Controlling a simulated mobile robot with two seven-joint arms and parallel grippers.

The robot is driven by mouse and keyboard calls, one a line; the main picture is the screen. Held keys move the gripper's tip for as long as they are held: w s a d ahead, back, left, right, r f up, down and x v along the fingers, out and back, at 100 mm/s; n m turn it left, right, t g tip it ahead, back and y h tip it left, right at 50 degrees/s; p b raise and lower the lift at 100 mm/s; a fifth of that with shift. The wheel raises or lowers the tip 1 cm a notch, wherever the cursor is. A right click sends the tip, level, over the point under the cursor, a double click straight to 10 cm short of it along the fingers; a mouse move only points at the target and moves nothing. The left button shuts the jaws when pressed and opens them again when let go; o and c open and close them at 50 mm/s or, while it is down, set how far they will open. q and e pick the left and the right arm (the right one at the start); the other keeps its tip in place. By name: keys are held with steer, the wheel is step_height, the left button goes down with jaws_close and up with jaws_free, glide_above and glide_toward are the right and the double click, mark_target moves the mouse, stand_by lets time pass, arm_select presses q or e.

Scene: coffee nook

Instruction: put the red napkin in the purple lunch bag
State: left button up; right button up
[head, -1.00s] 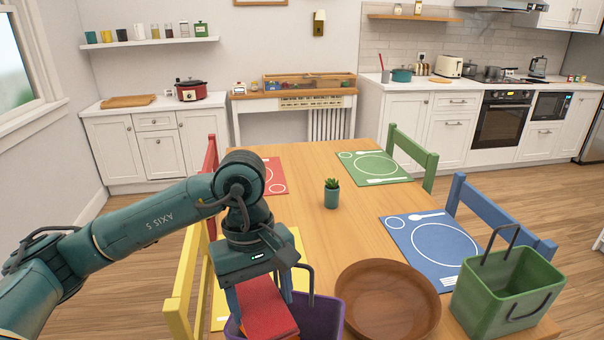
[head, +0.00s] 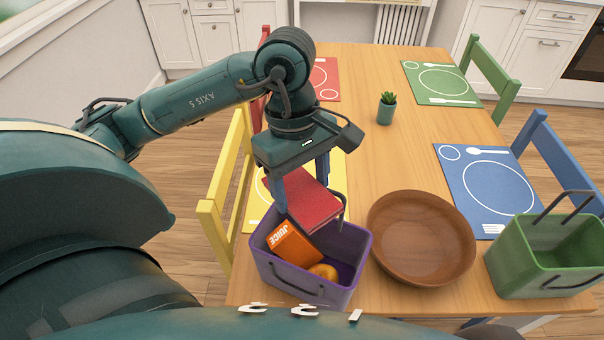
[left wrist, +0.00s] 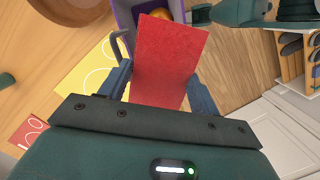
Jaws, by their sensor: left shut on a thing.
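The red napkin (head: 300,202) is a folded block held tilted by my left gripper (head: 302,184), which is shut on it. It hangs over the rear left part of the purple lunch bag (head: 308,288), which stands open on the table's near edge. Inside the bag lie an orange juice box (head: 293,243) and a round orange fruit (head: 323,272). In the left wrist view the napkin (left wrist: 170,60) sits between the fingers, with part of the bag (left wrist: 124,18) beyond it. My right gripper is not in view.
A brown wooden bowl (head: 420,240) stands just right of the purple bag. A green lunch bag (head: 545,262) is at the far right. A yellow chair (head: 225,195) is left of the table, and a small potted plant (head: 387,108) stands behind.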

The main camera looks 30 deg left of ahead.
mark_target(294, 182)
arm_select(q)
step_height(294, 182, down, 2)
steer(key=shift+f+b, duration=0.1)
steer(key=shift+b, duration=0.2)
steer(key=shift+f, duration=0.1)
steer(key=o, duration=1)
steer(key=shift+o, duration=0.2)
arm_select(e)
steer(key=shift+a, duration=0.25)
arm_select(q)
step_height(294, 182, up, 13)
steer(key=a, duration=0.2)
steer(key=shift+w+p, duration=0.3)
steer(key=shift+p, duration=0.05)
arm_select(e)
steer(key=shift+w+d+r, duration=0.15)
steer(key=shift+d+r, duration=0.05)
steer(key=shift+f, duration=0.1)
